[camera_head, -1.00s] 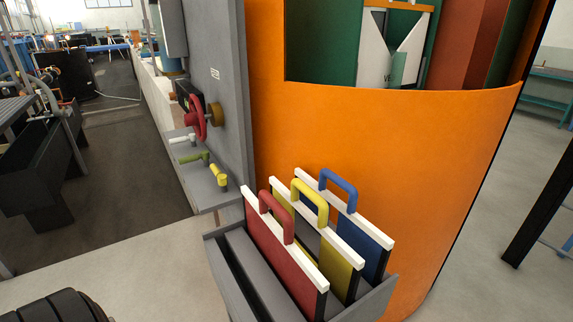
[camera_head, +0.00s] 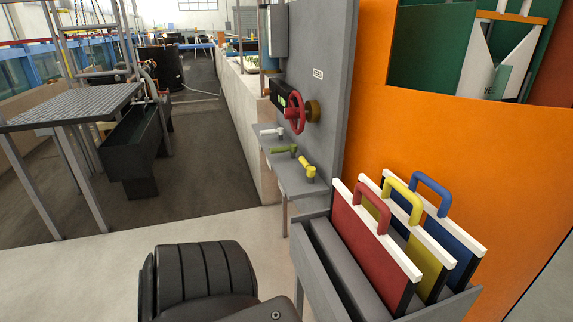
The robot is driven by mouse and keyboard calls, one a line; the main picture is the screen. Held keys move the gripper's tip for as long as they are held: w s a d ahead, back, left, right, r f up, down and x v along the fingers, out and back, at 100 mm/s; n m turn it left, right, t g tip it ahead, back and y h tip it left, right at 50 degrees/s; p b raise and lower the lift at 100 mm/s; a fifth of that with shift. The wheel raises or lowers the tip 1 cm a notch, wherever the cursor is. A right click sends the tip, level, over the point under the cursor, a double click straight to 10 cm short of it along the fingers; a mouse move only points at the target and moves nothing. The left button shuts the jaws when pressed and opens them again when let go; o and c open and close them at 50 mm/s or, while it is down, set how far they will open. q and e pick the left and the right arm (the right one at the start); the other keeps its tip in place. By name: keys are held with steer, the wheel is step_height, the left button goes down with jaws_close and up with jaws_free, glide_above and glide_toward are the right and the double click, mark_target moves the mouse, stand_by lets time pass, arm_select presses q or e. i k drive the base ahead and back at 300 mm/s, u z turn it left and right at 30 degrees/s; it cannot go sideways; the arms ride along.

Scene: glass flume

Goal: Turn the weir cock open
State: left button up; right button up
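Three small cock handles stand on a grey shelf (camera_head: 291,176) beside a tall grey panel (camera_head: 325,105): a white one (camera_head: 271,131), a green one (camera_head: 284,149) and a yellow one (camera_head: 308,168). I cannot tell which of them is the weir cock. A red handwheel (camera_head: 296,113) with a brown hub is on the panel above them. Neither gripper is in view. A black ridged part, apparently of my own arm, fills the lower middle, well short of the shelf.
A grey rack (camera_head: 313,262) holds upright red (camera_head: 361,240), yellow (camera_head: 429,261) and blue (camera_head: 458,243) boards with handles, in front of an orange curved wall (camera_head: 371,130). A grey slatted platform (camera_head: 70,107) stands at left. The floor (camera_head: 130,245) between is open.

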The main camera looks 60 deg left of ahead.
mark_target(310, 170)
steer(key=k, duration=0.4)
steer(key=u, duration=0.85)
steer(key=i, duration=0.45)
steer(key=u, duration=0.05)
